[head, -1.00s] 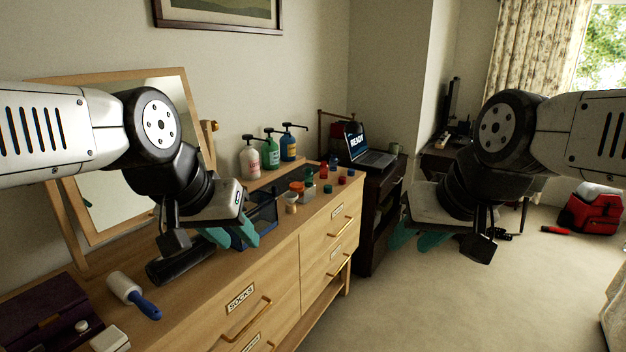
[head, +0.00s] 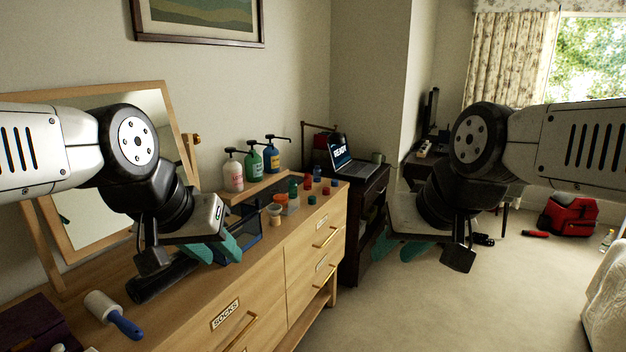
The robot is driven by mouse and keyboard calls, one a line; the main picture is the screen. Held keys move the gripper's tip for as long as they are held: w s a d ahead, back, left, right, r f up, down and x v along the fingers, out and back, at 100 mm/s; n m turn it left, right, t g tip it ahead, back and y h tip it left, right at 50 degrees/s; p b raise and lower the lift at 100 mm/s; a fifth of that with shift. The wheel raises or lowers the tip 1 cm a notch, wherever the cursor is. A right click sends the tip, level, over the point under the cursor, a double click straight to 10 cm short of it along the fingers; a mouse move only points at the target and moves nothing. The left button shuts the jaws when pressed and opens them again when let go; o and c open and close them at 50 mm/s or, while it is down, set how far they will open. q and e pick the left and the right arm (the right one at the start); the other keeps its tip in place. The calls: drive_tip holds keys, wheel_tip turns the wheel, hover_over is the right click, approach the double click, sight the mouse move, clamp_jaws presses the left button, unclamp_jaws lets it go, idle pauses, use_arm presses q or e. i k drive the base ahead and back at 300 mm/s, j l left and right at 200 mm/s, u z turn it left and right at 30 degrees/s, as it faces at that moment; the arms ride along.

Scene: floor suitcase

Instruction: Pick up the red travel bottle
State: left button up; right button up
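My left gripper (head: 218,250), with teal fingers spread, is over the dresser's front part, nearer me and left of the red items. My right gripper (head: 400,250) is also spread and empty, in front of the dark side table and right of the dresser. Neither touches a red item.
Near the red items stand a green bottle (head: 293,187), a blue jar (head: 312,199), an orange item (head: 281,199) and a small cup (head: 274,215). Pump bottles (head: 252,160) stand behind.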

sight(307, 177)
drive_tip(key=i+l+u, duration=0.3)
drive_tip(key=i+l, duration=0.3)
drive_tip(key=i, duration=0.25)
drive_tip(key=i+l+u, duration=0.3)
drive_tip(key=i+l, duration=0.45)
drive_tip(key=i+l+u, duration=0.3)
drive_tip(key=i+l, duration=0.45)
drive_tip(key=l, duration=0.2)
